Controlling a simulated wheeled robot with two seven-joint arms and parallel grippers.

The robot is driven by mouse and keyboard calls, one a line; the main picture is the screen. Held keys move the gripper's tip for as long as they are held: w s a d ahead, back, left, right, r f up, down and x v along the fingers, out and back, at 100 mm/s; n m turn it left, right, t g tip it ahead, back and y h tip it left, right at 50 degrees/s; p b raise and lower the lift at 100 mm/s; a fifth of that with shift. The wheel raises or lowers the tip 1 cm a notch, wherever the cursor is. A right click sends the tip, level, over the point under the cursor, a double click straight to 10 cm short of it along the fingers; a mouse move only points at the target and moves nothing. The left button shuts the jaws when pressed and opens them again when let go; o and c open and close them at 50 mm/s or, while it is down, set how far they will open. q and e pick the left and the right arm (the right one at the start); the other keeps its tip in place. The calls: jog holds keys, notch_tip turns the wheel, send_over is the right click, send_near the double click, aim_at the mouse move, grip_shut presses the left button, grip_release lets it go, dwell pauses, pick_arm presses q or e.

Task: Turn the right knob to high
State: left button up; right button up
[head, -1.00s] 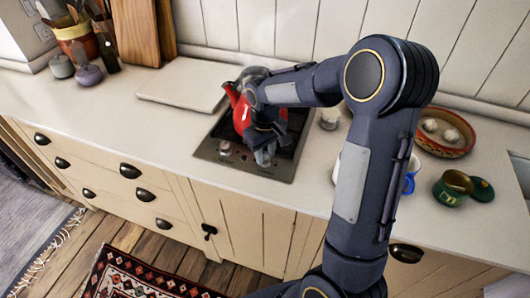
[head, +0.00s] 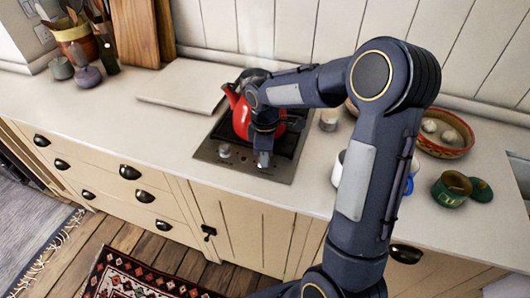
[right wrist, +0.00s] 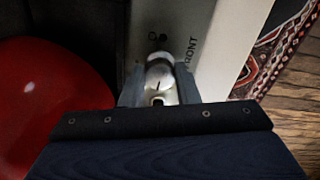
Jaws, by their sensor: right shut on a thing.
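The right knob (right wrist: 160,76) is a pale metal knob with a short dark mark on its top, seen in the right wrist view. My right gripper (right wrist: 154,92) has a finger on each side of it and is shut on it. In the head view my right gripper (head: 263,159) points down at the front right of the hob (head: 278,174) and hides the right knob. The left knob (head: 224,151) stands clear at the front left of the hob. Which setting the right knob is at, I cannot tell. My left gripper is not in view.
A red kettle (head: 240,116) stands on the hob close behind my right gripper; it also shows in the right wrist view (right wrist: 50,105). A pale board (head: 183,84) lies to the left. A green pot (head: 452,189) and a bowl (head: 444,145) are to the right.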

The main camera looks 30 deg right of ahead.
jog(key=shift+n, duration=0.5)
jog(key=o, duration=1)
jog(key=shift+c, duration=0.2)
notch_tip(320, 180, up, 8)
jog(key=shift+f, duration=0.25)
jog(key=shift+r, duration=0.2)
